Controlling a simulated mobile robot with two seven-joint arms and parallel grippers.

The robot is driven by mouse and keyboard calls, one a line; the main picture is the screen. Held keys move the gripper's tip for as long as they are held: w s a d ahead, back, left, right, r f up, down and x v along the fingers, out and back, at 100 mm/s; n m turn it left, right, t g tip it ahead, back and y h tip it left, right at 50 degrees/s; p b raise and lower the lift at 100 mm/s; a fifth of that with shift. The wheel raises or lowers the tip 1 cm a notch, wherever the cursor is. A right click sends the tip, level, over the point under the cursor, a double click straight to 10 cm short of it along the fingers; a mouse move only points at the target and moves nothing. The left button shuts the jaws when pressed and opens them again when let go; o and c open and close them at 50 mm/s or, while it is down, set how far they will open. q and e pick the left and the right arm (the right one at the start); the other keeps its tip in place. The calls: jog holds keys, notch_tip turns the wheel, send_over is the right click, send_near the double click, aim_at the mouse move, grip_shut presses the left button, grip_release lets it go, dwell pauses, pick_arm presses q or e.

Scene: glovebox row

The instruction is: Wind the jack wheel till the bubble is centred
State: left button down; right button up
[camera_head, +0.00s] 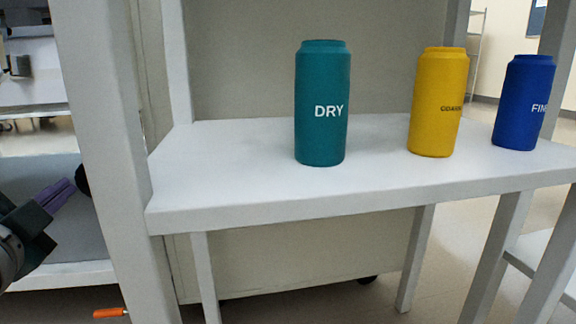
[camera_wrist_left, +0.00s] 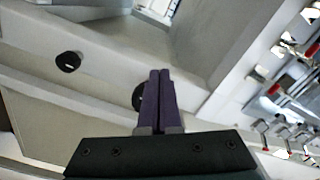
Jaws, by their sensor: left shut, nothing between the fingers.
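My left gripper (camera_head: 69,186) is at the left edge of the head view, its purple fingers shut and empty. A black round knob (camera_head: 83,180), which may be the jack wheel, shows just beyond the fingertips, partly behind the white post. In the left wrist view the shut fingers (camera_wrist_left: 159,76) point at a pale frame. One black knob (camera_wrist_left: 137,98) is partly hidden behind them; I cannot tell if they touch it. Another black knob (camera_wrist_left: 68,61) with a light mark is to the left. I cannot make out a bubble. My right gripper is not in view.
A white table (camera_head: 230,190) holds a teal DRY canister (camera_head: 321,130), a yellow canister (camera_head: 436,125) and a blue canister (camera_head: 523,115). A white post (camera_head: 105,130) stands between my left gripper and this table. An orange handle (camera_head: 109,313) sticks out low by the post.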

pick_arm(q)
jog(key=shift+d, duration=0.25)
dwell(0.4)
jog(key=shift+w+d+r, duration=0.1)
jog(key=shift+r, duration=0.05)
jog(key=shift+f, duration=0.25)
